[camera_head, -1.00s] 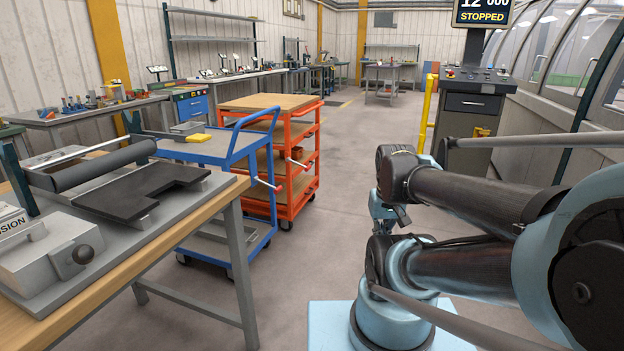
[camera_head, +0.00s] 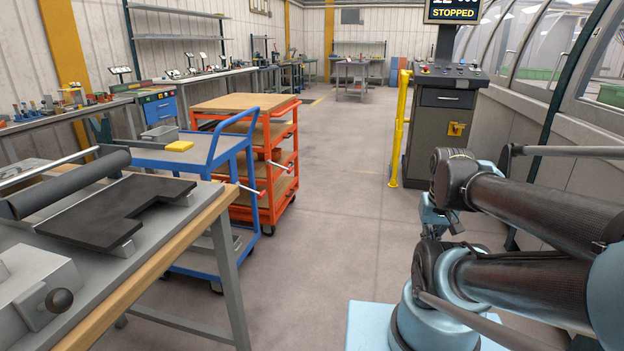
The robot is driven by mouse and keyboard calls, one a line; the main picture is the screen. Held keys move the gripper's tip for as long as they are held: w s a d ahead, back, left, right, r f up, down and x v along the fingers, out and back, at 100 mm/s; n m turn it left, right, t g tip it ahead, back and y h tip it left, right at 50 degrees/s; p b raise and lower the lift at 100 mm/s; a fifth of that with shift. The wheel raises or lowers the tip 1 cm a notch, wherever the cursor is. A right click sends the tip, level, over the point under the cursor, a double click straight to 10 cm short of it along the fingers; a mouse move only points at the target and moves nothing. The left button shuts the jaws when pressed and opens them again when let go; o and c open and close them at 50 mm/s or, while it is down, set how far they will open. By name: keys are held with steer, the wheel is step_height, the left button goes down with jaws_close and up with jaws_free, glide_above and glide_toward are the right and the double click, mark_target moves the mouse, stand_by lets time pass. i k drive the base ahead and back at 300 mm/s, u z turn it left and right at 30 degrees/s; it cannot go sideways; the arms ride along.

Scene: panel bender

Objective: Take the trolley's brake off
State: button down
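Two trolleys stand left of centre. The blue trolley (camera_head: 195,152) is nearer, with a raised push handle at its right end. The orange trolley (camera_head: 270,142), with several wooden shelves, stands just behind it. A pale lever with a red tip (camera_head: 252,189) sticks out at the blue trolley's right side. A similar red-tipped lever (camera_head: 280,166) shows on the orange trolley. I cannot tell which lever is the brake, or its setting. My folded arm is at the right; its wrist end, with my gripper (camera_head: 437,216), hangs down, well apart from both trolleys. Its fingers cannot be made out.
A workbench (camera_head: 205,215) with a dark notched plate (camera_head: 118,208) fills the near left. A grey control console (camera_head: 440,130) with a yellow post (camera_head: 400,130) stands right of centre. The floor (camera_head: 330,220) between trolleys and console is clear. Benches line the left wall.

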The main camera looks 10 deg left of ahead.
mark_target(289, 170)
steer(key=i, duration=1)
